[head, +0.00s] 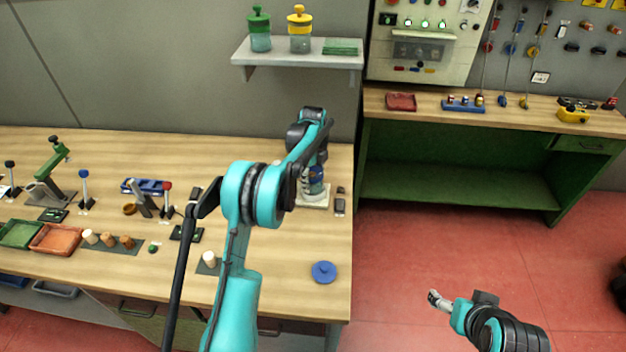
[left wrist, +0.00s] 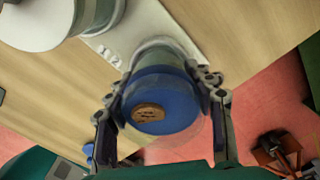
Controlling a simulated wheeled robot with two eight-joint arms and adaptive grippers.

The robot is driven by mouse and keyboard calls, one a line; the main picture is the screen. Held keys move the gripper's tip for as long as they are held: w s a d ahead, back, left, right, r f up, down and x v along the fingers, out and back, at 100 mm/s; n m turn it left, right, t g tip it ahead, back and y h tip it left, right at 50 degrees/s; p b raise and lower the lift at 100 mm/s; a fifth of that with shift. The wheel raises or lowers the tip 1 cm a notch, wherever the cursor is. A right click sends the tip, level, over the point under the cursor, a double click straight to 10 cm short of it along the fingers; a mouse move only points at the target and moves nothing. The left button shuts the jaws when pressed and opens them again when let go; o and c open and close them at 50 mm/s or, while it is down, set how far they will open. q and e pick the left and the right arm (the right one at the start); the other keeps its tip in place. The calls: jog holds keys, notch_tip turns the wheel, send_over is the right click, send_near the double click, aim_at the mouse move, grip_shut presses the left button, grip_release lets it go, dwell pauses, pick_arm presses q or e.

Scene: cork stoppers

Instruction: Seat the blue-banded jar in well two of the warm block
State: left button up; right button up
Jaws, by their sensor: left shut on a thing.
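The blue-banded jar (head: 316,188) is at the right end of the wooden bench, partly hidden by my left arm. In the left wrist view the jar (left wrist: 165,88) shows its blue band and a brown cork (left wrist: 148,114). My left gripper (left wrist: 160,92) is shut on it, one finger on each side. The pale warm block (head: 315,204) lies below the jar, also in the left wrist view (left wrist: 112,40). The jar's lower end is at a round well there; I cannot tell if it is fully in. My right gripper (head: 437,300) is over the red floor, too small to read.
Another jar with a pale top (left wrist: 40,22) stands beside the held jar in the left wrist view. A blue disc (head: 323,272) lies near the bench's front right corner. A shelf (head: 300,58) with green- and yellow-topped jars hangs behind. Trays and stoppers fill the bench's left.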

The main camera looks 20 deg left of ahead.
pick_arm(q)
jog(key=shift+f+b, duration=0.35)
jog(key=shift+f, duration=0.15)
jog(key=shift+s+d+f, duration=0.1)
jog(key=shift+f, duration=0.2)
